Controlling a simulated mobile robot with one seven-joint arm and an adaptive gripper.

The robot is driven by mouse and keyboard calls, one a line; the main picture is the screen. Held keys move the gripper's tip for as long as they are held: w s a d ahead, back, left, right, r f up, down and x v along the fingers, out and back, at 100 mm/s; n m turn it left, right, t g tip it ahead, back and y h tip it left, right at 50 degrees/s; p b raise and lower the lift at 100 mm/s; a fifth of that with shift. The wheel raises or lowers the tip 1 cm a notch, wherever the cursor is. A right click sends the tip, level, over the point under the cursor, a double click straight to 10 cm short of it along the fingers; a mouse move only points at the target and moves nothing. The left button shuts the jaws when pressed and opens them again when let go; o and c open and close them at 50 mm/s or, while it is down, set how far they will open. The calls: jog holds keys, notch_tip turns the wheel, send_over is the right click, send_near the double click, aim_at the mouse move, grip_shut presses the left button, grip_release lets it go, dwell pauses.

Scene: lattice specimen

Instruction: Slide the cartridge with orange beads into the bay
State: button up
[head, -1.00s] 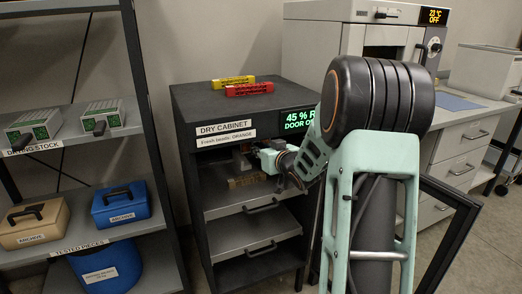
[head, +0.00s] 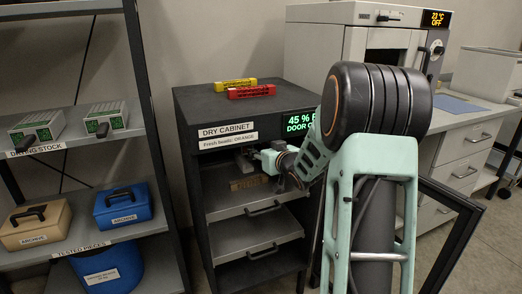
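The dry cabinet (head: 190,115) stands in the middle of the head view with its door swung open to the right. Its label reads "Fresh beads: ORANGE". My gripper (head: 246,160) reaches from the right into the dark upper opening, below that label. A greyish shape shows at the gripper's end; I cannot tell whether it is the fingers or a held cartridge. A small tan-brown block (head: 247,183) lies just below the gripper on the upper shelf (head: 225,208). No orange beads can be made out, and the bay is hidden in shadow.
A yellow rack (head: 235,84) and a red rack (head: 251,91) lie on the cabinet top. Two cartridges with green beads (head: 38,127) (head: 105,116) sit on the left shelf unit. The open door (head: 462,235) stands right of my arm. An oven (head: 390,50) is behind.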

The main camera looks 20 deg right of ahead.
jog(key=o, duration=0.5)
jog(key=shift+f, duration=0.1)
jog(key=shift+c, duration=0.2)
jog(key=shift+s, duration=0.1)
jog(key=shift+p+v, duration=0.5)
jog(key=shift+v, duration=1.45)
jog(key=shift+s, duration=0.45)
jog(key=shift+s+d, duration=0.1)
jog(key=v, duration=1.2)
